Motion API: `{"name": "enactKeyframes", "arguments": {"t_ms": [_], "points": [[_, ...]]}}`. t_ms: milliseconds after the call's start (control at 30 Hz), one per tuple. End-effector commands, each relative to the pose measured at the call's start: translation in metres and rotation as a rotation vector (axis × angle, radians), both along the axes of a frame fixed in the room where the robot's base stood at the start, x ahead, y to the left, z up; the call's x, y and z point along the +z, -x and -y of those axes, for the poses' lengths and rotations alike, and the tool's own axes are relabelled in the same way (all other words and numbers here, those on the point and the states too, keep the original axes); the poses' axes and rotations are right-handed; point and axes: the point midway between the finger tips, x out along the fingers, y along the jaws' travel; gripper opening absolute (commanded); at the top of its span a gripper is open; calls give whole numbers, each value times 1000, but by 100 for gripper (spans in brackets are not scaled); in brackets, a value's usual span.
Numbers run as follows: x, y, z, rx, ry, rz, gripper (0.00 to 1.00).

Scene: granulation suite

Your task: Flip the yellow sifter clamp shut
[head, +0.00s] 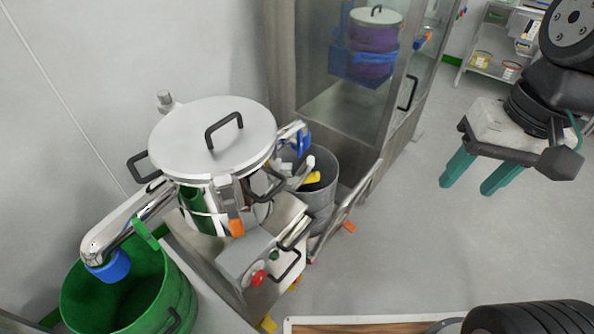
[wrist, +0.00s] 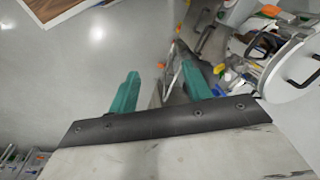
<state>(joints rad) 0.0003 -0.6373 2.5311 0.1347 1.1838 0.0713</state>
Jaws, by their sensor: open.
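The sifter (head: 213,125) is a round steel vessel with a white lid and black handles, at the left in the head view. It also shows at the right edge of the wrist view (wrist: 297,75). My gripper (head: 468,187), with teal fingers, is open and empty, well right of the sifter and apart from everything.
A green bin (head: 128,290) stands below the steel outlet pipe at the left. A grey bin (head: 318,200) stands right of the sifter. A glass-fronted steel cabinet (head: 345,90) is behind. A shelf (head: 500,50) stands at the back right. Open floor (head: 420,250) lies between.

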Motion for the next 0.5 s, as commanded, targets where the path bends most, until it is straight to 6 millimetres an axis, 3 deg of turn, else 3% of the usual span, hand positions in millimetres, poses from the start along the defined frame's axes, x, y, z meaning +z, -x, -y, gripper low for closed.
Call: {"name": "enactKeyframes", "arguments": {"t_ms": [267,500], "points": [[-40,-82,-73,-362,-323,-216,49],[-98,-157,-118,-793,-520,-432,49]]}}
